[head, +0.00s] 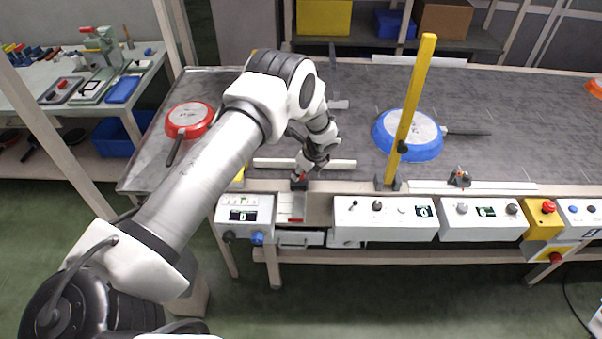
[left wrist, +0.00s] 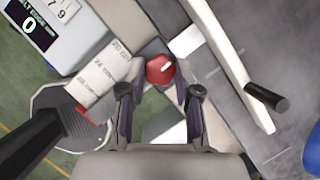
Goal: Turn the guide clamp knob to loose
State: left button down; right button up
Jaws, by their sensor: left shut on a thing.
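The guide clamp knob is a small red knob with a white pointer mark; it shows in the left wrist view (left wrist: 159,68) between my fingertips. My left gripper (left wrist: 160,92) is shut on it. In the head view my left gripper (head: 301,175) points down at the front edge of the conveyor, over the knob's dark clamp block (head: 299,185), and mostly hides the knob. A white guide rail (head: 270,162) lies just behind it on the belt. A white scale plate with printed numbers (head: 291,207) lies in front; it also shows in the left wrist view (left wrist: 103,72). My right gripper is not in view.
A red pan (head: 190,116) and a blue pan (head: 410,135) lie on the grey belt (head: 510,110). A yellow post (head: 412,100) stands right of my left gripper. Control boxes (head: 385,218) line the front edge. Another small clamp (head: 460,179) sits by the right rail.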

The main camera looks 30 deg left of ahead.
pick_arm(q)
jog(key=n+g+b, duration=0.1)
jog(key=n+b, duration=0.1)
jog(key=b, duration=0.1)
jog(key=n+g+b, duration=0.1)
jog(key=n+b, duration=0.2)
jog(key=f+n+g+h+b, duration=0.1)
jog(key=n+b, duration=0.2)
jog(key=shift+w, duration=0.15)
jog(key=n+g+b, duration=0.1)
jog(key=n+b, duration=0.1)
jog(key=n, duration=0.1)
jog(key=n+h+b, duration=0.1)
jog(key=n+b, duration=0.1)
jog(key=shift+w+a+n+g, duration=0.1)
jog(key=shift+w+n+g, duration=0.05)
jog(key=shift+n+g, duration=0.25)
jog(key=n+h+b, duration=0.1)
jog(key=n, duration=0.1)
jog(key=n+b, duration=0.1)
jog(key=n, duration=0.1)
jog(key=shift+a+r+g+h, duration=0.2)
jog(key=shift+g+h, duration=0.1)
jog(key=shift+h, duration=0.1)
jog(key=c, duration=0.8)
grip_release()
jog(key=shift+w+r, duration=0.1)
jog(key=shift+r, duration=0.1)
